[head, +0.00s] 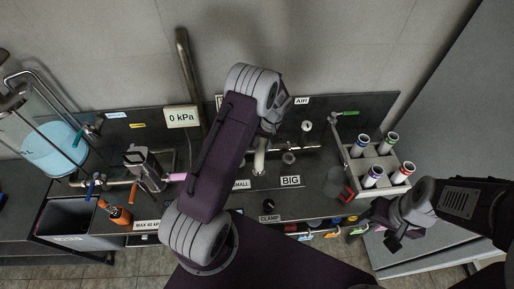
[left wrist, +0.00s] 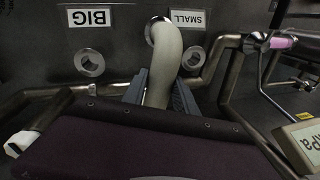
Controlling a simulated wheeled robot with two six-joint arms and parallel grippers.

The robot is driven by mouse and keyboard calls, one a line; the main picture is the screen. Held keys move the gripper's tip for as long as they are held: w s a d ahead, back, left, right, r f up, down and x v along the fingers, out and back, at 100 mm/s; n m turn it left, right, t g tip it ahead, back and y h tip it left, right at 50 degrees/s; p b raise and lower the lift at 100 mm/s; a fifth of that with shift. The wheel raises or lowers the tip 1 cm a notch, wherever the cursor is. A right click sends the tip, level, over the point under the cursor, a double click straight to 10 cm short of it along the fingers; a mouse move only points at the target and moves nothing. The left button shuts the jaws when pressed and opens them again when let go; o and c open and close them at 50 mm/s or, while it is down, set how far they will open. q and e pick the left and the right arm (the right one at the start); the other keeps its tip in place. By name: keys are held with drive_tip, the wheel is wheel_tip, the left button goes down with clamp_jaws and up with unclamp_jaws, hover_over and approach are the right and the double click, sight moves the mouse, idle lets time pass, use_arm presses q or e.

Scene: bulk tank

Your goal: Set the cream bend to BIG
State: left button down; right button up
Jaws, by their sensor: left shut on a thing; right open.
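The cream bend (left wrist: 166,62) is a curved pale pipe; it also shows in the head view (head: 260,156), partly hidden by my left arm. One end is at the metal port beside the SMALL label (left wrist: 188,18). My left gripper (left wrist: 158,95) is shut on the bend, a finger on each side. Whether that end is seated or just clear of the port I cannot tell. The BIG label (left wrist: 89,17) and its empty ring port (left wrist: 89,62) are to the left in the left wrist view. My right gripper (head: 386,228) is open and empty at the right.
A rack (head: 345,166) of several capped tubes stands at the right. A gauge reading 0 kPa (head: 182,116) stands at the back. Metal pipes run beside the bend. A CLAMP knob (head: 268,204) is in front.

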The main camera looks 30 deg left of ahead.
use_arm(q)
drive_tip(key=w+d+n+g+h+b, duration=0.1)
drive_tip(key=w+d+n+b, duration=0.2)
drive_tip(key=n, duration=1)
drive_tip(key=shift+w+d+g+h, duration=0.35)
drive_tip(key=shift+w+d, duration=0.45)
drive_tip(key=shift+w, duration=0.8)
drive_tip(key=shift+f+n, duration=0.1)
drive_tip(key=shift+n, duration=0.2)
drive_tip(key=c, duration=1)
unclamp_jaws()
drive_tip(key=shift+w, duration=0.1)
drive_tip(key=shift+o, duration=0.2)
